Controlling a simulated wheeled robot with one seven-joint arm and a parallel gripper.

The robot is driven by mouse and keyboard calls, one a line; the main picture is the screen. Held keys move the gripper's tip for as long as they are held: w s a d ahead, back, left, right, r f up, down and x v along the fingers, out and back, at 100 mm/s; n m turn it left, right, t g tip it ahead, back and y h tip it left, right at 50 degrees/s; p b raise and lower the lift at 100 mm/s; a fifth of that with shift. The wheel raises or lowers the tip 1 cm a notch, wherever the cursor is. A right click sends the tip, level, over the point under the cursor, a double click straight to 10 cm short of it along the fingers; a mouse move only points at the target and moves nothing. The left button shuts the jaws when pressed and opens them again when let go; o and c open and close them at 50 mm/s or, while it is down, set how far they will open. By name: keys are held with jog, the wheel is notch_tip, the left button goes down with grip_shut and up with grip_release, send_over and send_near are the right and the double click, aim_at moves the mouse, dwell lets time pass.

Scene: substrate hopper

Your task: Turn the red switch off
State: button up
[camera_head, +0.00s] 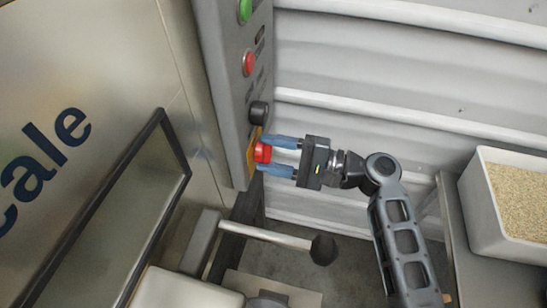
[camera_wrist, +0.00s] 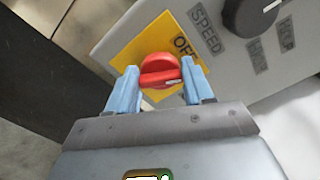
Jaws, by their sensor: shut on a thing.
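The red switch (camera_head: 262,152) is a rotary knob on a yellow plate, low on the grey control panel. In the wrist view the red switch (camera_wrist: 159,71) shows a raised grip bar lying almost level, with a pale mark at its right end. The word "OFF", partly covered, is printed on the yellow plate (camera_wrist: 140,45) above and right of it. My gripper (camera_head: 268,155) reaches in from the right, its blue fingers on either side of the knob. In the wrist view my gripper (camera_wrist: 155,88) is shut on the knob's grip bar, one finger at each end.
Above the switch on the panel (camera_head: 232,95) are a black knob (camera_head: 259,112), a red button (camera_head: 249,63) and a green button (camera_head: 244,10). A lever with a black ball (camera_head: 323,249) stands below. A white bin of grain (camera_head: 478,190) is at the right.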

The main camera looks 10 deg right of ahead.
jog(key=n+b, duration=0.1)
jog(key=n, duration=0.1)
jog(key=n+b, duration=0.1)
jog(key=n, duration=0.1)
jog(key=n+b, duration=0.1)
jog(key=b, duration=0.1)
jog(key=shift+s+a+n, duration=0.15)
jog(key=shift+a+n, duration=0.15)
jog(key=shift+n, duration=0.1)
jog(key=o, duration=1)
jog(key=shift+f, duration=0.1)
jog(key=shift+o, duration=0.2)
jog(key=shift+d, duration=0.1)
jog(key=v, duration=0.7)
jog(key=shift+d, duration=0.35)
jog(key=shift+s, duration=0.1)
